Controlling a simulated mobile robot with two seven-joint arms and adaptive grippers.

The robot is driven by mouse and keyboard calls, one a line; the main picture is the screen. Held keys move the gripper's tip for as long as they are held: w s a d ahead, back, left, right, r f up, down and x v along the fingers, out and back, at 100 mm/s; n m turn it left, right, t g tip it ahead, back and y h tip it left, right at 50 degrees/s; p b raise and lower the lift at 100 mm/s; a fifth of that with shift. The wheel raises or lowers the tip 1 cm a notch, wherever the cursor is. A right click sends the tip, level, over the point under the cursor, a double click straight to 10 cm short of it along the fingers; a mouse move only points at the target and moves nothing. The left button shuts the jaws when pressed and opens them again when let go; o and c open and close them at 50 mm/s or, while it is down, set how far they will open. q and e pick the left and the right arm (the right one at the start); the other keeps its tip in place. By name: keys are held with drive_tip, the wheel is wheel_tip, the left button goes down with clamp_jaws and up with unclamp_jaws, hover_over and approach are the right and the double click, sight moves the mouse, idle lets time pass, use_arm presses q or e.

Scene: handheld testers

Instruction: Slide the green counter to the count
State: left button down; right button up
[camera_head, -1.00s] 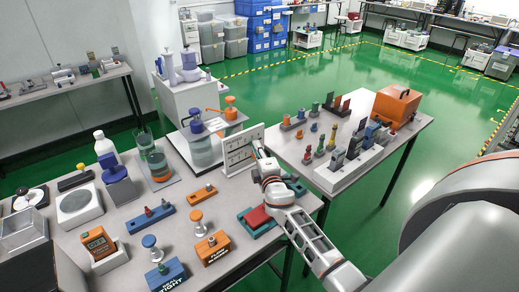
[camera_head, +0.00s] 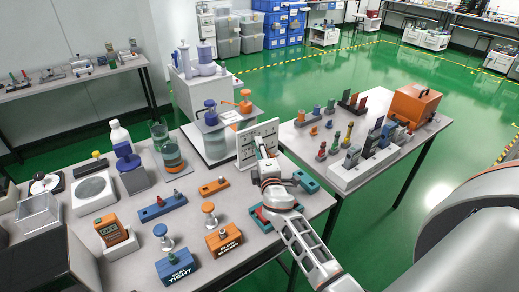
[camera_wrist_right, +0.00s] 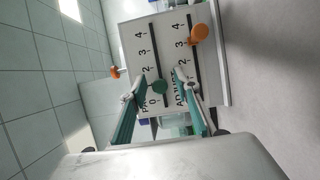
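A pale upright panel (camera_head: 246,146) stands at the right edge of the near table. In the right wrist view the panel (camera_wrist_right: 145,32) appears turned, with two dark slots and number scales. The green counter (camera_wrist_right: 160,87) sits in one slot, near the low end of its scale. An orange counter (camera_wrist_right: 199,33) sits in the other slot, near 3. My right gripper (camera_wrist_right: 156,87) is open, with one finger on each side of the green counter; contact cannot be told. In the head view my right gripper (camera_head: 262,153) is at the panel and hides part of it. My left gripper is not in view.
Red and teal blocks (camera_head: 258,214) lie under my right arm. Orange and blue blocks (camera_head: 224,240) stand at the near table's front. A second table (camera_head: 403,152) with testers and an orange case (camera_head: 414,103) is at right.

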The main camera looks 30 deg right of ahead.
drive_tip(key=v, duration=1.2)
idle(0.3)
